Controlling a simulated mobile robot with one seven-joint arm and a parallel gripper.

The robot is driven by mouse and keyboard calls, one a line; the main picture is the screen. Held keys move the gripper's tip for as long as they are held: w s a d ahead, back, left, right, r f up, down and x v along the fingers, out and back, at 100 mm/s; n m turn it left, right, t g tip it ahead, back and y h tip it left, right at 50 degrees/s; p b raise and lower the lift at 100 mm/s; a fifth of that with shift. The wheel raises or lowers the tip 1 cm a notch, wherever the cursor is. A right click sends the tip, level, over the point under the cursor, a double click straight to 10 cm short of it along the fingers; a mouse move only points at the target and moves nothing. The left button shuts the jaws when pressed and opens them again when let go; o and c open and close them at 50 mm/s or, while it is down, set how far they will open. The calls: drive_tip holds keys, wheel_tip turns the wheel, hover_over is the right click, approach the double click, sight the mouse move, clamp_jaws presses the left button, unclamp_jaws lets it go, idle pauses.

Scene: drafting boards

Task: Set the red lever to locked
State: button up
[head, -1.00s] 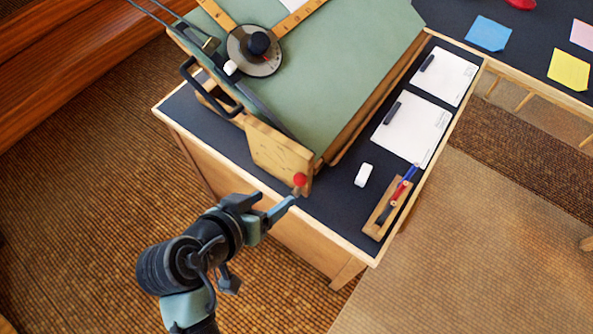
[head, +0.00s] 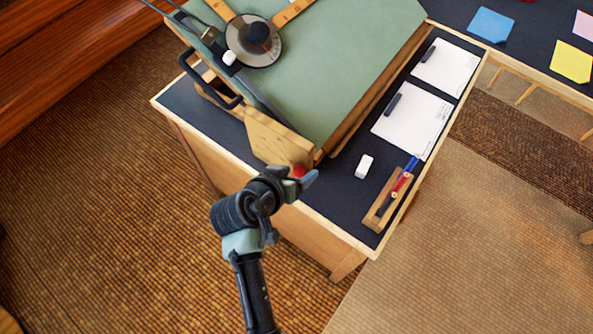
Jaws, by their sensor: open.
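The red lever's round knob (head: 299,171) shows at the lower corner of the wooden side panel (head: 272,140) of the green drafting board (head: 345,60). Most of the lever is hidden behind my gripper. My gripper (head: 306,182) is open, with its fingertips right at the red knob in the picture. I cannot tell whether the fingers touch the knob or stand around it. No lock marking can be read from here.
A white eraser (head: 364,166) and a wooden pen tray (head: 391,200) with pens lie to the right on the dark desk top. White paper sheets (head: 412,122) lie behind them. A black handle bar (head: 208,82) juts out at the board's left side.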

clamp_jaws()
drive_tip(key=shift+a, duration=0.25)
idle(1.1)
